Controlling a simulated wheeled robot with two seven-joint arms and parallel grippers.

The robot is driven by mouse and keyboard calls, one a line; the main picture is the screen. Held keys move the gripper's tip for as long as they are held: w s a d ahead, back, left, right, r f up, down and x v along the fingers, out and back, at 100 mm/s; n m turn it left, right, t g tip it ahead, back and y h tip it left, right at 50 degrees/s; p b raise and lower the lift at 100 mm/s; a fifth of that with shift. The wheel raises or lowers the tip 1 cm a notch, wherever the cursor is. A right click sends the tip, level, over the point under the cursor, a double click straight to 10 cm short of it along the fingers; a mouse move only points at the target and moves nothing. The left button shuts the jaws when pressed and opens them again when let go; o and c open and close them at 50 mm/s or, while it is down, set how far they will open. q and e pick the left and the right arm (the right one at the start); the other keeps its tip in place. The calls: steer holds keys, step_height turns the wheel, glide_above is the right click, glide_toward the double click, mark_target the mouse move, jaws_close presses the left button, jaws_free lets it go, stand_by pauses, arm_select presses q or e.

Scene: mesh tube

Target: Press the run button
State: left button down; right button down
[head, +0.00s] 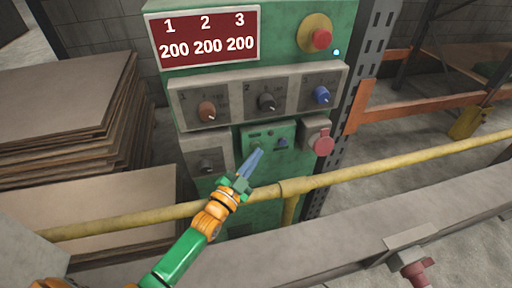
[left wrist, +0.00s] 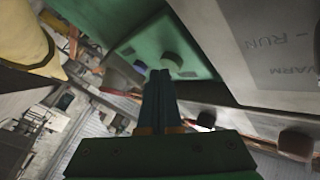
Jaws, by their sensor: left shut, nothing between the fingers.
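A small green button box (head: 286,132) is set low on the green control cabinet (head: 285,60). It carries a greenish button (head: 256,145) at its left and a blue button (head: 282,143) at its right. No label on either is readable. In the left wrist view the green box (left wrist: 190,42) shows a round greenish button (left wrist: 173,60) just beyond my fingertips. My left gripper (head: 258,153) is shut and empty, its tips pointing up at the greenish button; I cannot tell if they touch it. My right gripper is not in view.
A yellow rail (head: 370,168) crosses in front of the cabinet, below my left fingertips. Three knobs (head: 267,102) sit above the box, a dark selector knob (head: 206,166) left of it, a red knob (head: 322,143) right. Stacked boards (head: 60,100) stand at left.

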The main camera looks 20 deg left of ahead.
arm_select(q)
steer(key=shift+w+a, duration=0.25)
steer(key=shift+s+d, duration=0.25)
steer(key=shift+s, duration=0.05)
steer(key=s+d+p, duration=0.3)
steer(key=s, duration=0.2)
steer(key=shift+d, duration=0.2)
stand_by(0.8)
